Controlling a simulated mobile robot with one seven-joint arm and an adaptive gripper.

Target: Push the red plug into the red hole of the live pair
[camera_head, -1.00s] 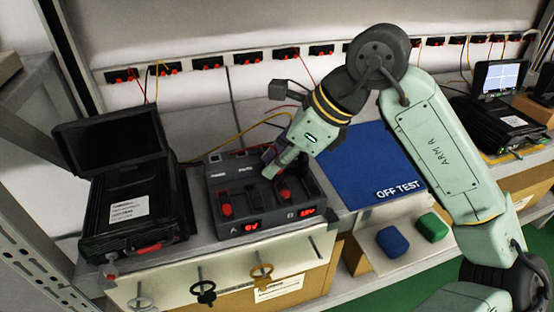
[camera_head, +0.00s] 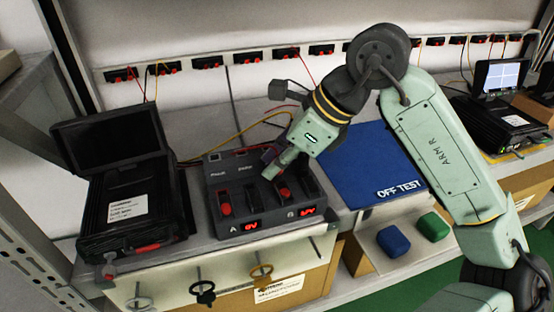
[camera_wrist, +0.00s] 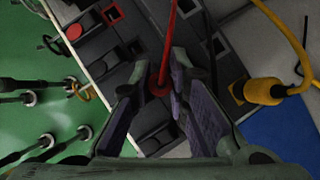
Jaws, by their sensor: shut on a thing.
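My gripper (camera_head: 272,168) is over the back right part of a dark supply box (camera_head: 243,190) on the bench. In the wrist view its fingers (camera_wrist: 155,82) are closed around the red plug (camera_wrist: 159,89), with a red cable (camera_wrist: 168,45) running up from it. The plug's tip and the hole beneath are hidden, so I cannot tell how deep it sits. The box's front has sections A and B, each with a red switch and a lit red display. The A display (camera_head: 251,226) seems to read 0V; the B display (camera_head: 307,212) shows a value too blurred to read.
A blue OFF TEST mat (camera_head: 360,170) lies right of the box. A black unit with a screen (camera_head: 112,145) stands left. Blue (camera_head: 393,241) and green (camera_head: 433,226) blocks sit lower right.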

